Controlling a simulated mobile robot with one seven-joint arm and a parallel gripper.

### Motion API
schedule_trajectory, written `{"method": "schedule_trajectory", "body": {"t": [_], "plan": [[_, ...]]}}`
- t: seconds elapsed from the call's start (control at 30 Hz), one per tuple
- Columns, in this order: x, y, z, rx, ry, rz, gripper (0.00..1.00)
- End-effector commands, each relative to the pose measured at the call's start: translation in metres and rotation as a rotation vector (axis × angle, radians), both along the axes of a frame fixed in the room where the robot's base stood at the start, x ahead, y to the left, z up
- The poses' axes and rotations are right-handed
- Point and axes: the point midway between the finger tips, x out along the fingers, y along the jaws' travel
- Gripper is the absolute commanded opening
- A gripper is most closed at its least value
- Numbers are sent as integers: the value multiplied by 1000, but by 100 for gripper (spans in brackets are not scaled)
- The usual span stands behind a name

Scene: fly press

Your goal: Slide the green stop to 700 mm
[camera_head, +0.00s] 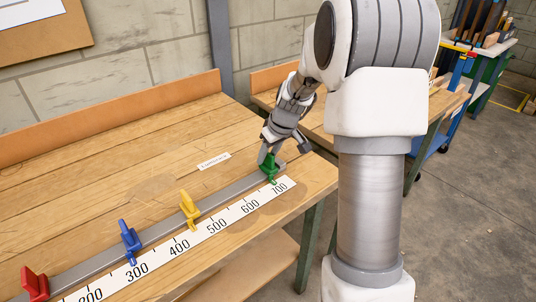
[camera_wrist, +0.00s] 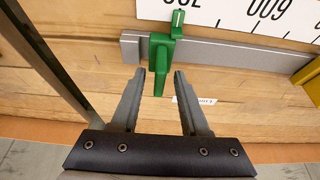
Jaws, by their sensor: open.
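The green stop (camera_head: 269,168) sits on the grey rail (camera_head: 228,192) near its far right end, beside the 700 label on the white scale (camera_head: 232,213). In the wrist view, the green stop (camera_wrist: 160,62) has its pointer tab reaching onto the scale (camera_wrist: 230,14) at the partly cut-off 700 label. The exact mark is too small to read. My gripper (camera_head: 267,156) is at the stop. In the wrist view my gripper (camera_wrist: 158,72) is open, with one finger on each side of the stop's handle and visible gaps between. Contact does not show.
A yellow stop (camera_head: 189,208), a blue stop (camera_head: 130,240) and a red stop (camera_head: 35,284) sit farther left on the same rail. A small paper label (camera_head: 214,160) lies on the wooden bench (camera_head: 110,165) behind the rail. The rail between yellow and green is clear.

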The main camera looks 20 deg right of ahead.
Motion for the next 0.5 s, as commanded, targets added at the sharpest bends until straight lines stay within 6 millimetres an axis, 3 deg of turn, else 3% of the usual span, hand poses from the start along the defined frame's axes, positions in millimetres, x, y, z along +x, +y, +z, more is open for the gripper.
{"method": "schedule_trajectory", "body": {"t": [0.17,0.5], "plan": [[-9,-4,27,-1,-4,-2,45],[-40,-14,105,-2,-5,-2,45]]}}
